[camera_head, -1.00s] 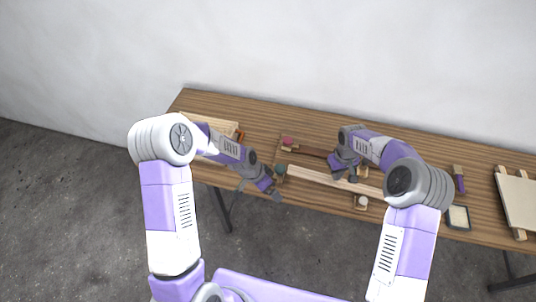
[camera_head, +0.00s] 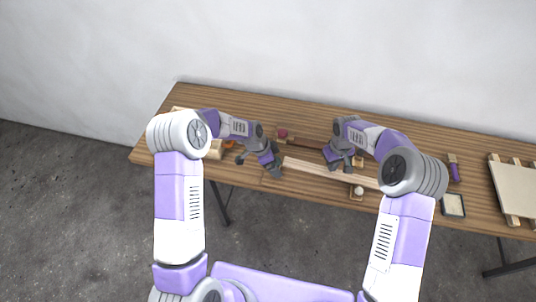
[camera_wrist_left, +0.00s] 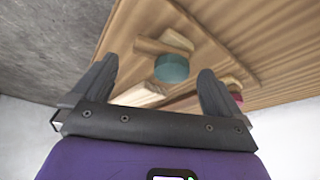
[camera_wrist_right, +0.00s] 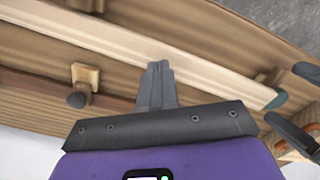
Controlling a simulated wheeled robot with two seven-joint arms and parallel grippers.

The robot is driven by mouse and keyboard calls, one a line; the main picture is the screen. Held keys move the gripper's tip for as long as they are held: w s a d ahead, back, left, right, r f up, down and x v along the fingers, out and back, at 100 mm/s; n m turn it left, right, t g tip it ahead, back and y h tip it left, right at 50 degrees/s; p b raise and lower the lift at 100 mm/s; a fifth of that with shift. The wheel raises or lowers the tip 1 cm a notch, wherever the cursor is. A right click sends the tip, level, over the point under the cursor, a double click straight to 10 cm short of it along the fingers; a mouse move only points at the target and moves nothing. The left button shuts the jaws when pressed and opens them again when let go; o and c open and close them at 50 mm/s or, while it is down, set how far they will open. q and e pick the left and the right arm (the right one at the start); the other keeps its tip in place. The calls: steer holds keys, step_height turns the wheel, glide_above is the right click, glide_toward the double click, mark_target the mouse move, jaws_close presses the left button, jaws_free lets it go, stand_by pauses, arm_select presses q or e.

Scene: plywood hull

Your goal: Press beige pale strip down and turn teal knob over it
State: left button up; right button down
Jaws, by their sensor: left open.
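The beige pale strip (camera_head: 325,173) lies lengthwise along the workpiece on the table; it crosses the right wrist view (camera_wrist_right: 130,42). The teal knob (camera_wrist_left: 171,68) shows ahead of and between the left fingers, apart from them; in the right wrist view it is at the strip's end (camera_wrist_right: 278,98). My left gripper (camera_head: 262,166) is open and hides the knob in the head view. My right gripper (camera_head: 342,163) is shut with its fingertips over the strip's edge in the right wrist view (camera_wrist_right: 157,68); whether they touch it is unclear.
A maroon knob (camera_head: 283,132) stands behind the strip's left end. A brown knob on a block (camera_wrist_right: 76,100) is beside the strip, and a pale knob (camera_head: 359,190) is in front of it. A dark-rimmed tray (camera_head: 453,205) and a pale panel (camera_head: 516,190) are at right.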

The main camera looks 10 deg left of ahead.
arm_select(q)
steer(key=shift+x, duration=1.25)
steer(key=shift+c, duration=0.5)
steer(key=c, duration=0.9)
arm_select(e)
steer(key=shift+f, duration=0.15)
steer(key=shift+f, duration=0.6)
